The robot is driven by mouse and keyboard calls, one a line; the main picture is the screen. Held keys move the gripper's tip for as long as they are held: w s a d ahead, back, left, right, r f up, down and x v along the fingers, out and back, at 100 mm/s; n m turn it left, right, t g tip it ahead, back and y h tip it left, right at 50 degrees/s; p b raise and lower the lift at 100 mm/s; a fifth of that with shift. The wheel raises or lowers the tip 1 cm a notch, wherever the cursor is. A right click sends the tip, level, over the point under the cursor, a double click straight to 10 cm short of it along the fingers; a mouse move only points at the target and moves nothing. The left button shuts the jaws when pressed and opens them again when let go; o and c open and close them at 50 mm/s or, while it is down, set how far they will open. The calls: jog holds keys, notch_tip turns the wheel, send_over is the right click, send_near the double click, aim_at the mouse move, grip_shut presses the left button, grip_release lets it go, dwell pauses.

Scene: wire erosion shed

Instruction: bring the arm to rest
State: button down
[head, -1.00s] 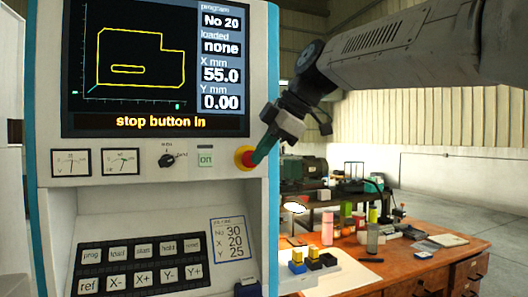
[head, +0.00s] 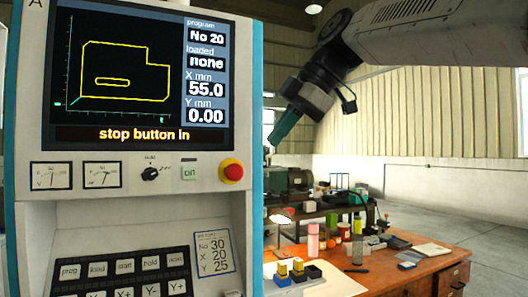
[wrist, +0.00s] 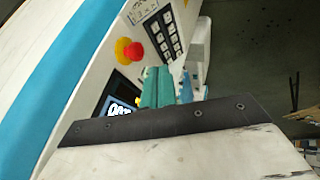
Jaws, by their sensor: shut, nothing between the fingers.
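My gripper (head: 271,143) has its teal fingers together and empty. In the head view it points down and left, in the air to the right of the machine's control panel. The wrist view also shows my gripper's teal fingers (wrist: 157,85), with the panel beyond them. The red stop button (head: 231,171) on its yellow collar sits at the panel's right edge, apart from my gripper. It also shows as a red button in the wrist view (wrist: 129,50). The screen (head: 140,85) reads "stop button in", program No 20, loaded none, X 55.0, Y 0.00.
A wooden bench (head: 413,272) stands at the right with bottles, small yellow-and-black blocks and tools on it. The keypad (head: 128,275) and a job card (head: 213,254) are below the stop button. Open floor (head: 500,207) lies beyond the bench.

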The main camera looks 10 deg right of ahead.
jog(key=shift+s+d+r, duration=0.25)
jog(key=shift+d+r, duration=0.1)
jog(key=shift+r, duration=0.15)
jog(key=s+d+f+m+g+h, duration=0.1)
jog(key=s+d+f+m+h, duration=0.15)
jog(key=f+m, duration=0.55)
jog(key=s+d+f+m+h, duration=0.1)
jog(key=s+d+f+m, duration=0.25)
jog(key=f+m, duration=0.45)
jog(key=s+d+f+m+h, duration=0.1)
jog(key=s+d+f, duration=0.3)
jog(key=s+f, duration=0.5)
jog(key=s+d+f+m+g+h, duration=0.1)
jog(key=s+d+f+m+h, duration=0.1)
jog(key=s+f, duration=0.7)
notch_tip(320, 180, down, 3)
jog(key=shift+s+d+f+m+g, duration=0.2)
jog(key=shift+d+m+g, duration=0.1)
jog(key=shift+d+m, duration=0.65)
